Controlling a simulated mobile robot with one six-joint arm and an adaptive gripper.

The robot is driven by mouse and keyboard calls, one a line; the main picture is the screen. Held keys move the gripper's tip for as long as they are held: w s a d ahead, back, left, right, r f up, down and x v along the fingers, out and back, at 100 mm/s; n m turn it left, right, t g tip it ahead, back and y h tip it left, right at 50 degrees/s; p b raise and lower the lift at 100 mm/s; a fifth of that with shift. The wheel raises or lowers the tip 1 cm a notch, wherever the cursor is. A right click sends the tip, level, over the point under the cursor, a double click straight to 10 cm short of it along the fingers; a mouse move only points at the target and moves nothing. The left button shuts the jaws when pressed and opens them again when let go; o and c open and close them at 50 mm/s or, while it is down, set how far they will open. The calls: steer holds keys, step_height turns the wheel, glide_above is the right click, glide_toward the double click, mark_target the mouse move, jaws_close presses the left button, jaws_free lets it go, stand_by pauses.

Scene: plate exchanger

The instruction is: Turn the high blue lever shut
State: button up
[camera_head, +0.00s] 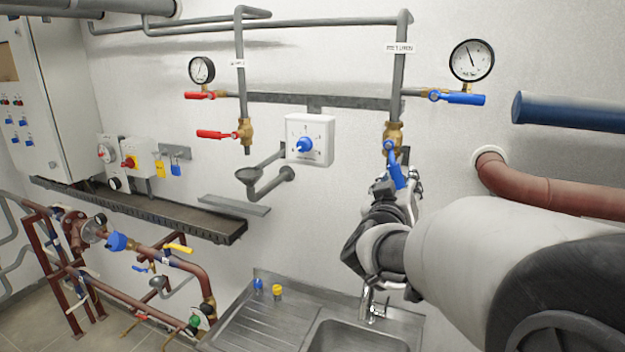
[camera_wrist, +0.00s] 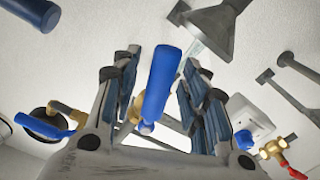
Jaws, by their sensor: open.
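A blue lever (camera_head: 396,170) hangs down and slightly right from a brass valve (camera_head: 393,136) on the vertical pipe at right. My gripper (camera_head: 403,182) is at this lever, partly overlapping it in the head view. In the wrist view, the open fingers of my gripper (camera_wrist: 161,68) stand either side of the blue lever (camera_wrist: 162,82), with visible gaps to both. A second blue lever (camera_head: 462,99) lies level, pointing right, higher up below a pressure gauge (camera_head: 471,60). In the wrist view this level lever (camera_wrist: 45,126) is at left, outside the fingers.
Two red levers (camera_head: 200,96) (camera_head: 216,134) sit on the left pipe. A dial box (camera_head: 309,140) is left of my gripper and a sink (camera_head: 362,336) lies below. A blue pipe (camera_head: 570,112) and a red-brown pipe (camera_head: 560,196) run along the wall at right.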

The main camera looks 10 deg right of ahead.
jaws_close()
stand_by(0.6)
